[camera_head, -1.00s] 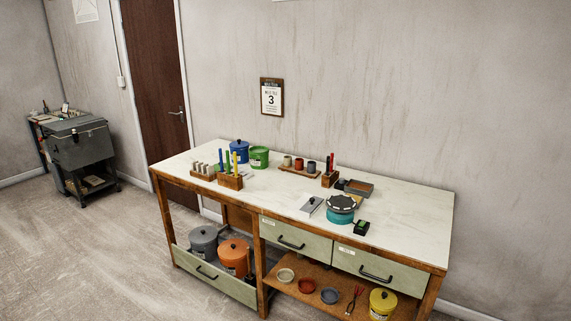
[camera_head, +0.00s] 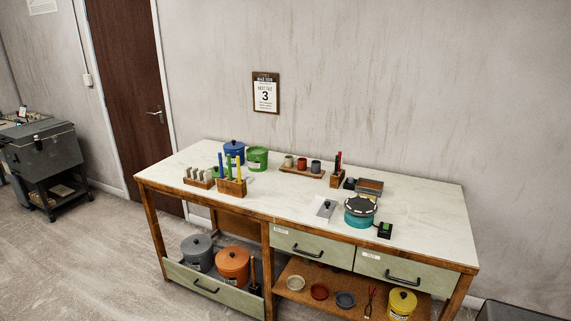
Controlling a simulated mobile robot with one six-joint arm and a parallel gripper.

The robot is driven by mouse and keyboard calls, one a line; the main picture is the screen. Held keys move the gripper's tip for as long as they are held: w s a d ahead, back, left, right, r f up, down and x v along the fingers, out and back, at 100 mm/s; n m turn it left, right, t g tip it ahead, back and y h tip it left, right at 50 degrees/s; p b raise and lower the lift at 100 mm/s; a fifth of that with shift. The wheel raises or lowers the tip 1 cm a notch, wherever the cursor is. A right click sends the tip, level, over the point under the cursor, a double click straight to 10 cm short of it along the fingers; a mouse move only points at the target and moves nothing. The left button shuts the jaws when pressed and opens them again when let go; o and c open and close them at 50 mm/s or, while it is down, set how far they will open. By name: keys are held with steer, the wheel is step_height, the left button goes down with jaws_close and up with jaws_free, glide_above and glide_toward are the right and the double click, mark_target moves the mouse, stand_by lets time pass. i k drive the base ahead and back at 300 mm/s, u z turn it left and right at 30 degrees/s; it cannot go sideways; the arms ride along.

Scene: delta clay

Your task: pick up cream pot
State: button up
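A small cream pot (camera_head: 289,160) stands upright at the left end of a wooden tray (camera_head: 285,169) near the back of the workbench. A red-brown pot (camera_head: 302,164) and a blue-grey pot (camera_head: 315,166) stand beside it on the same tray. A cream bowl (camera_head: 296,283) also sits on the lower shelf. My gripper is not in view.
The workbench (camera_head: 420,215) has clear top around the tray. Blue (camera_head: 235,150) and green (camera_head: 257,158) lidded tins stand left of it, a tool block (camera_head: 337,179) right. A teal turntable (camera_head: 359,219) stands farther right. A grey cart (camera_head: 40,155) stands by the door.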

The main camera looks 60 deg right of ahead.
mark_target(289, 162)
steer(key=i, duration=1.7)
steer(key=z, duration=3.15)
steer(key=i, duration=0.1)
steer(key=u, duration=1.3)
steer(key=k, duration=0.5)
steer(key=z, duration=0.15)
